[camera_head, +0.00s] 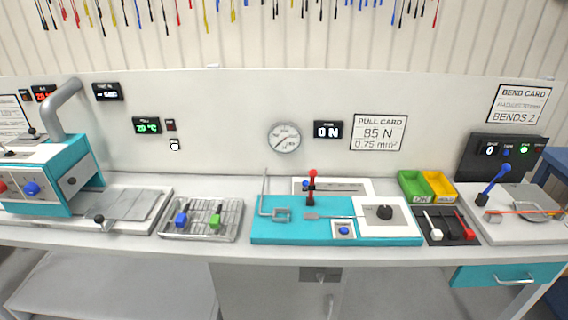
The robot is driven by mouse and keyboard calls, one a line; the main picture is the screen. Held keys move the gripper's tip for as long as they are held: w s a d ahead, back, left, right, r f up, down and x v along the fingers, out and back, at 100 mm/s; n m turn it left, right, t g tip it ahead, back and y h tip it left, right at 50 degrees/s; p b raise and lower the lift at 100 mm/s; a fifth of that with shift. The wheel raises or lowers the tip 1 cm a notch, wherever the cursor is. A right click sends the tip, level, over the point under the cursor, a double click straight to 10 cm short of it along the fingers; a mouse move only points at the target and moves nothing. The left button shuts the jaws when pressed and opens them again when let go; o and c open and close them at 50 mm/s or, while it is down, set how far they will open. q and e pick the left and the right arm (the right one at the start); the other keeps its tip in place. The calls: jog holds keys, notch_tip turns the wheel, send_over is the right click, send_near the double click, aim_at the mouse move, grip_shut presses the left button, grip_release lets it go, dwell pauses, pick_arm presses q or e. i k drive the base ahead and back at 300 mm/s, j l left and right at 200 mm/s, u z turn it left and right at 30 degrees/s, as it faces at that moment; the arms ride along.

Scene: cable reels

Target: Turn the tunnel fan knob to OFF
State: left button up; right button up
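A teal machine (62,172) with a grey bent duct (66,108) stands at the far left, cut off by the picture's edge. I cannot tell which control is the tunnel fan knob, and no readable fan label or pointer shows. Neither of my grippers is in view.
A wire rack (232,229) holds blue and green items. Green (412,187) and yellow (438,186) bins stand right of the pull bench. A bending station with a blue lever (491,186) is at the far right. A round gauge (284,138) hangs on the wall.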

aim_at(31, 189)
jog(key=u, duration=1.6)
